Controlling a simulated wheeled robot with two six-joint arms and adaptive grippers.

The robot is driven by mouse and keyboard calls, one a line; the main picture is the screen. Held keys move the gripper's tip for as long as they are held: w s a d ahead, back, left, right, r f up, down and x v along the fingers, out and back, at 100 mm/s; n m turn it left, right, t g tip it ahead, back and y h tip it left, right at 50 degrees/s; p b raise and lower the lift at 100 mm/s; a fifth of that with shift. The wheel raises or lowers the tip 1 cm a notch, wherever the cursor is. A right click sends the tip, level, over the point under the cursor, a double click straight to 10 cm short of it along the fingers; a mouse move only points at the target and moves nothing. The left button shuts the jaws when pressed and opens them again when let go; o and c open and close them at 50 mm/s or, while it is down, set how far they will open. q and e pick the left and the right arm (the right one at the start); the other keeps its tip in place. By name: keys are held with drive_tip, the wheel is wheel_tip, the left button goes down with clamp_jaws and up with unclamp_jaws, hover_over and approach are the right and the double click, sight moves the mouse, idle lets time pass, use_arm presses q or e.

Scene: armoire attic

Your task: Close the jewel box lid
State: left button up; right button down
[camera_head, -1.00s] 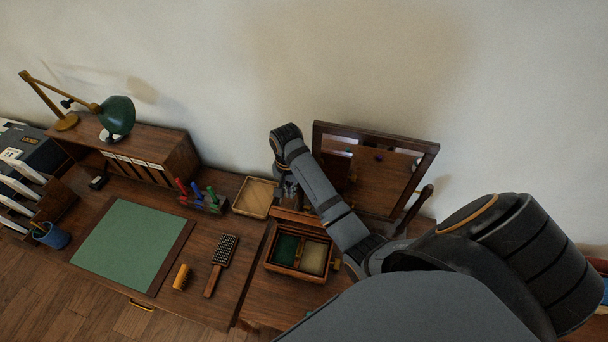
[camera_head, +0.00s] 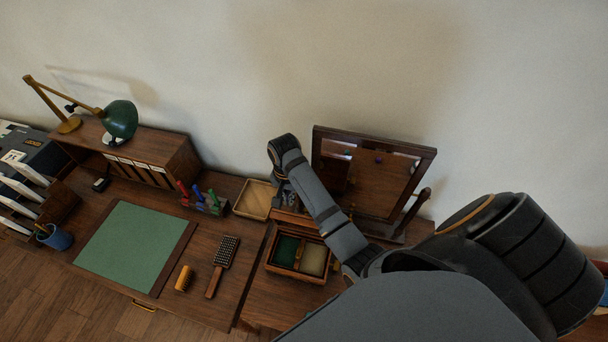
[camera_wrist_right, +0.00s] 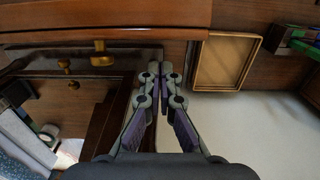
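The jewel box (camera_head: 281,264) is a wooden box with green and beige lined compartments, open towards me on the desk. A wooden strip at its back edge (camera_head: 294,217) looks like its raised lid, mostly hidden behind my right arm. My right gripper is behind that strip, its fingers largely hidden in the head view. In the right wrist view the gripper (camera_wrist_right: 163,75) has its fingertips together, with nothing seen between them, close to a wooden edge (camera_wrist_right: 110,33) that may be the lid; I cannot tell whether they touch. My left gripper is not in view.
A tilting mirror in a wooden frame (camera_head: 428,165) stands behind and right of the box. A shallow tray (camera_head: 257,198) lies to its left, also in the right wrist view (camera_wrist_right: 225,62). A brush (camera_head: 222,262) and a green mat (camera_head: 135,245) lie further left.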

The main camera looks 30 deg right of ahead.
sight(283, 217)
drive_tip(key=shift+s+a+r+p, duration=0.1)
drive_tip(key=shift+s+a+p, duration=1.55)
drive_tip(key=shift+p, duration=0.25)
drive_tip(key=shift+s+a+p, duration=0.5)
drive_tip(key=shift+a, duration=0.2)
drive_tip(key=shift+w+r+p, duration=0.1)
drive_tip(key=shift+r+p, duration=0.35)
drive_tip(key=shift+r, duration=2.95)
